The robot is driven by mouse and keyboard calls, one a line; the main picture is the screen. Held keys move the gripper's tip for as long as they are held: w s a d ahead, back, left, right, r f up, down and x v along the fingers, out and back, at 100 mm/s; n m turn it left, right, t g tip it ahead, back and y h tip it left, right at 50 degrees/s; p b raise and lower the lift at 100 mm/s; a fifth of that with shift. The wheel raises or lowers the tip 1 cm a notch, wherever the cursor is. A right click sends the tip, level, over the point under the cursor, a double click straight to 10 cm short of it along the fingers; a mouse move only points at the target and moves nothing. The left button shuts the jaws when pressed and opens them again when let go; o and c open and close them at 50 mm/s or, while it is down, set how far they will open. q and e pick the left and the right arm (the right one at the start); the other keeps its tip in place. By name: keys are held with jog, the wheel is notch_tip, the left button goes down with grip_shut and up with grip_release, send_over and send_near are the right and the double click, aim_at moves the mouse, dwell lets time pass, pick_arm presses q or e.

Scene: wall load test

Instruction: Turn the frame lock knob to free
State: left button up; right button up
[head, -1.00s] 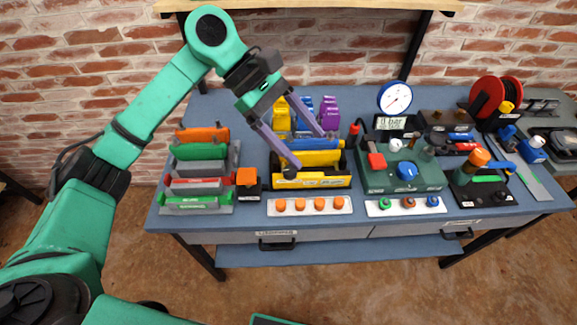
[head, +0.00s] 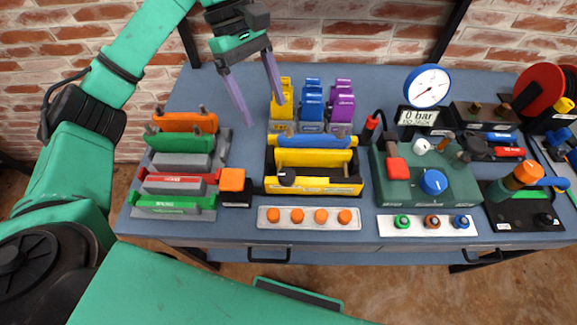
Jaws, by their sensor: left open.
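The black knob (head: 287,177) sits on the front left of the yellow frame (head: 335,187); I take it to be the frame lock knob. Its pointing direction is too small to read. The frame holds a blue bar (head: 315,141) and a yellow bar (head: 312,158). My left gripper (head: 265,112) is open and empty, with two long purple fingers pointing down. It is behind and above the frame, in front of the yellow blocks in the picture and apart from the knob. My right gripper is not in view.
A rack of coloured bars (head: 148,213) and an orange block (head: 232,180) stand left of the frame. A strip of orange buttons (head: 262,224) lies in front.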

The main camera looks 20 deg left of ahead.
aim_at(286, 173)
pick_arm(q)
jog(key=x, duration=1.8)
jog(key=shift+w+a+f, duration=0.2)
jog(key=shift+a, duration=0.2)
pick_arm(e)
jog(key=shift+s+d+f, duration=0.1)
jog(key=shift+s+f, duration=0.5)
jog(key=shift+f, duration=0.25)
